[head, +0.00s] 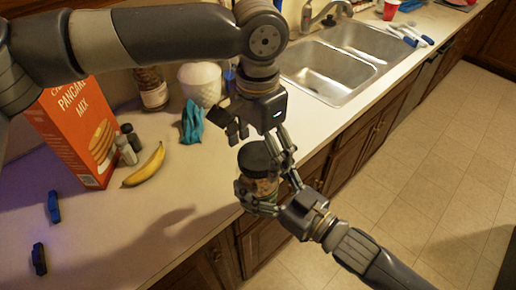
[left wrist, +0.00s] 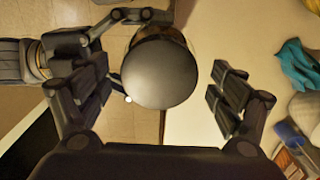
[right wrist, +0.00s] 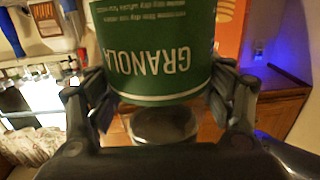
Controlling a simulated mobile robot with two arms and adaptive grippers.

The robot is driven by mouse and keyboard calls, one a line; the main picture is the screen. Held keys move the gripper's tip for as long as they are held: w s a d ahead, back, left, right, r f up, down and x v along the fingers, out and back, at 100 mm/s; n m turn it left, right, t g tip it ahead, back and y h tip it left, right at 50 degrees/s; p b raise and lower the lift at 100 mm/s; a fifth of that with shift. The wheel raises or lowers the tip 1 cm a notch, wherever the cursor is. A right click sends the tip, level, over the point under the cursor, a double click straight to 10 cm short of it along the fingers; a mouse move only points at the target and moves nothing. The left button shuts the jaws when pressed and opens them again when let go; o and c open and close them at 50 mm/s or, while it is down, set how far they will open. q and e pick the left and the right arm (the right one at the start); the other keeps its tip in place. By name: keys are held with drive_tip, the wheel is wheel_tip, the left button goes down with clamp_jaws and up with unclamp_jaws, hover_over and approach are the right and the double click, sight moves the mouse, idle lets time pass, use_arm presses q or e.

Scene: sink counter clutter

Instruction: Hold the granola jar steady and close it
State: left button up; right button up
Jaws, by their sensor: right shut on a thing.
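The granola jar (head: 262,188) is held at the counter's front edge. Its green label (right wrist: 155,50) reads upside down in the right wrist view. My right gripper (head: 268,196) is shut around the jar's body, a finger on each side. A dark round lid (head: 256,158) sits on top of the jar; how tightly it is seated cannot be told. The lid (left wrist: 160,73) also fills the middle of the left wrist view. My left gripper (left wrist: 158,95) is open above the lid, its fingers on either side of it and apart from it.
A pancake mix box (head: 72,130), a banana (head: 145,167), small shakers, a teal cloth (head: 192,122) and a white vase (head: 200,82) stand behind on the counter. Two blue items lie at the left. The sink (head: 325,72) is at the back right. The front counter is mostly clear.

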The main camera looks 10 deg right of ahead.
use_arm(q)
wheel_tip(320, 180, up, 12)
idle(0.7)
idle(0.5)
